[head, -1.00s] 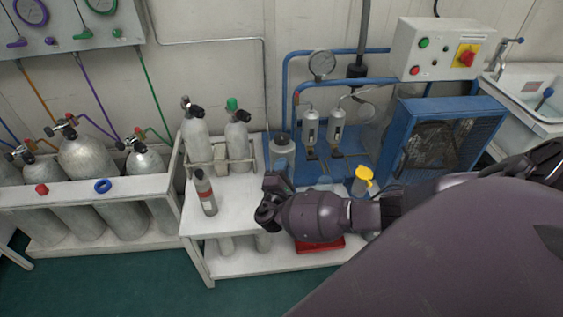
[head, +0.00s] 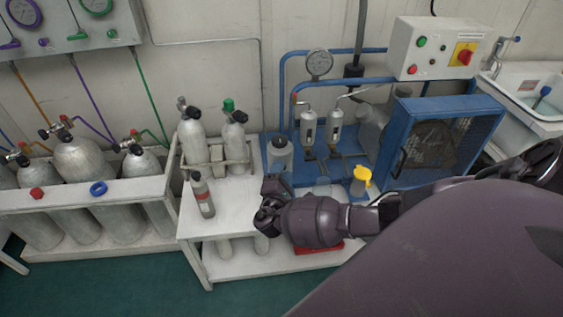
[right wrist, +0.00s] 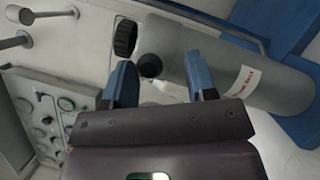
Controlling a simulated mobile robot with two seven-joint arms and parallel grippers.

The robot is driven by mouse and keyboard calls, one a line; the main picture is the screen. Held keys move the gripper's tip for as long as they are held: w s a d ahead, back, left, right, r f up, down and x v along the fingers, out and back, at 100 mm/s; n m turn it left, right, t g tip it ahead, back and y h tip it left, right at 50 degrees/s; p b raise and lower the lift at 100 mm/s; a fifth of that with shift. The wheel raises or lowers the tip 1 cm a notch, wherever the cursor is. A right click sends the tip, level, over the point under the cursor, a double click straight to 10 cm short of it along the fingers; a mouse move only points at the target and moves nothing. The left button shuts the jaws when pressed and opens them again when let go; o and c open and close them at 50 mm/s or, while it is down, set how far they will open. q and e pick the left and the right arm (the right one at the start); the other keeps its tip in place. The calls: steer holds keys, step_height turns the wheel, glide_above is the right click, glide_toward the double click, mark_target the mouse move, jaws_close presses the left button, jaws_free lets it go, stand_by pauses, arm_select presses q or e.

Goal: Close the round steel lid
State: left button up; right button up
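I cannot make out the round steel lid for certain in either view. A grey canister (head: 280,160) with a dark top stands at the left end of the blue compressor frame (head: 297,60). My right gripper (head: 270,188) is just below and in front of it in the head view, above the white bench. In the right wrist view, the two blue-grey fingers (right wrist: 161,75) are apart with nothing between them. Beyond them lies a grey cylinder (right wrist: 235,75) with a label and black knobs, apparently not held. My left gripper is not in view.
The white bench (head: 240,200) holds a small grey bottle (head: 203,196) and two racked silver cylinders (head: 192,140). A yellow-topped container (head: 361,181) stands right of my right gripper. Large tanks (head: 85,165) fill the left rack. A red thing (head: 318,247) lies below my forearm.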

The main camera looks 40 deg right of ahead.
steer(key=shift+r, duration=0.15)
steer(key=v, duration=1.1)
steer(key=shift+w, duration=0.1)
stand_by(0.3)
